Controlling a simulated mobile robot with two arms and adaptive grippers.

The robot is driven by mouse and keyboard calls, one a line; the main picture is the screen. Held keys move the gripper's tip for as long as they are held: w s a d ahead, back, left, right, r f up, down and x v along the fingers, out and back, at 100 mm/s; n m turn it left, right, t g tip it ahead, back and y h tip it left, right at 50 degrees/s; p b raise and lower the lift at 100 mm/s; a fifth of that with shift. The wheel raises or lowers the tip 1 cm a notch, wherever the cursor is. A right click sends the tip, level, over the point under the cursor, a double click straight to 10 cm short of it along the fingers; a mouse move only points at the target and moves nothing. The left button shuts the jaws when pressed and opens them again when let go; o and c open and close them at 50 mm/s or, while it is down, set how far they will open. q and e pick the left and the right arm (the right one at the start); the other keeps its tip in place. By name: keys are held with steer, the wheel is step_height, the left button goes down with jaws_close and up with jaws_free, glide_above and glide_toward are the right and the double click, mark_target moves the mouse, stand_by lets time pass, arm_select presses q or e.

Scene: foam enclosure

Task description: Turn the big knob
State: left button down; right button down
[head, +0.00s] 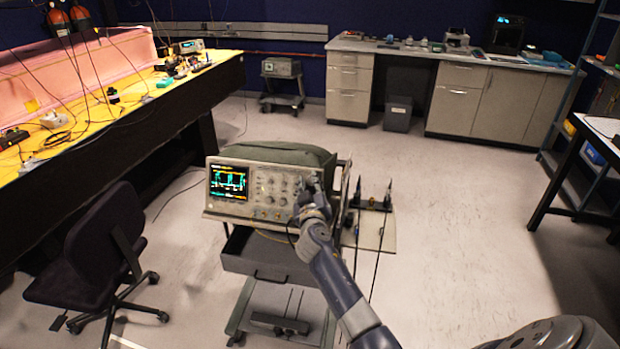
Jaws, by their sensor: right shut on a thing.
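An oscilloscope (235,205) with a lit screen (229,182) and several knobs (270,187) on its front panel stands on a cart in the middle of the head view. My right arm comes up from the lower right. My right gripper (311,188) is at the right end of the panel, shut on what looks like a knob there. The gripper hides that knob and the panel around it, so the knob's size and angle cannot be seen. My left gripper is not in view.
The grey cart (258,263) has a shelf board (372,230) at its right with cables hanging down. A black chair (100,245) and a long yellow-topped bench (110,110) are at left. Cabinets (480,95) line the back.

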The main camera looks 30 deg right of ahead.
steer(key=shift+r+n+y+p, duration=0.2)
steer(key=shift+n+y+p, duration=0.3)
steer(key=shift+n+p, duration=0.6)
steer(key=shift+f+n+y+p, duration=0.15)
steer(key=shift+n+y+p, duration=0.15)
steer(key=shift+n+p, duration=0.2)
steer(key=c, duration=1.4)
jaws_free()
steer(key=shift+o, duration=0.2)
steer(key=v, duration=1.2)
